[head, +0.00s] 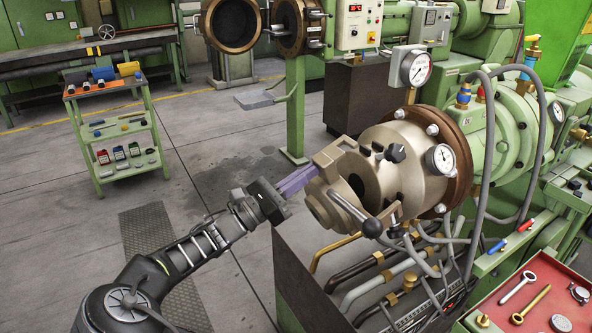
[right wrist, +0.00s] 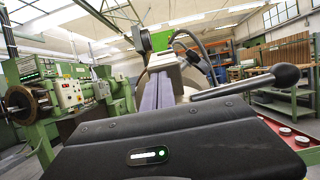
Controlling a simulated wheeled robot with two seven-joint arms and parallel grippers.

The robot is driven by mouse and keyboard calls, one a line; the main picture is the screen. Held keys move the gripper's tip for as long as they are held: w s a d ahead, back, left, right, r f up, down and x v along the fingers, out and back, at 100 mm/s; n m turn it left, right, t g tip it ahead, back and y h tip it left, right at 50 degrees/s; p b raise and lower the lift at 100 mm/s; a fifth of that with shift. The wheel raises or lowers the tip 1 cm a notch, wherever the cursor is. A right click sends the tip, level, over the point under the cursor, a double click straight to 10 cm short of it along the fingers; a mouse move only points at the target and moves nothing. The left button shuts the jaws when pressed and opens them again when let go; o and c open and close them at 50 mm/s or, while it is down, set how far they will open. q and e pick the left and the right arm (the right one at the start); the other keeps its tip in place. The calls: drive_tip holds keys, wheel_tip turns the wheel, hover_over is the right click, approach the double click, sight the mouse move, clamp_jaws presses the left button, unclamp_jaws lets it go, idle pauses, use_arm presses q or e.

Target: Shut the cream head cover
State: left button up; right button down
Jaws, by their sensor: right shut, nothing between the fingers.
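The cream extruder head (head: 415,170) sits on a brown flange at the end of the green machine. Its cream head cover (head: 322,208) stands at the head's left front, with a dark gap between the two. How far it stands open is hard to tell. A lever with a black knob (head: 372,228) sticks out below it; a lever with a black knob also shows in the right wrist view (right wrist: 286,77). My right gripper (head: 313,171) is shut and empty, its purple fingers against or very close to the cover's upper left edge. Contact is unclear. My left gripper is out of view.
A pressure gauge (head: 416,69) stands above the head. Brass and grey pipes (head: 375,280) run below it. A red tool tray (head: 540,300) is at the lower right. A green trolley (head: 115,130) stands far left; the floor between is clear.

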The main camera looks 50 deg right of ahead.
sight(337, 147)
drive_tip(key=d+r+p, duration=0.1)
drive_tip(key=s+d+r+p, duration=0.1)
drive_tip(key=d+p, duration=0.1)
drive_tip(key=d+r+p, duration=0.1)
drive_tip(key=d, duration=0.1)
drive_tip(key=shift+s+r, duration=0.35)
drive_tip(key=shift+s, duration=0.05)
drive_tip(key=shift+p+x, duration=1)
drive_tip(key=shift+x, duration=0.2)
drive_tip(key=shift+s+d, duration=0.1)
drive_tip(key=shift+d, duration=0.1)
drive_tip(key=shift+r, duration=0.1)
drive_tip(key=shift+a+f, duration=0.3)
drive_tip(key=shift+f, duration=0.1)
drive_tip(key=b+v, duration=0.1)
drive_tip(key=v, duration=0.2)
drive_tip(key=b+v, duration=0.1)
drive_tip(key=v, duration=0.2)
drive_tip(key=shift+w+a+f, duration=0.1)
drive_tip(key=shift+w+a, duration=0.1)
drive_tip(key=shift+w, duration=0.1)
drive_tip(key=shift+w+a, duration=0.15)
drive_tip(key=shift+a, duration=0.25)
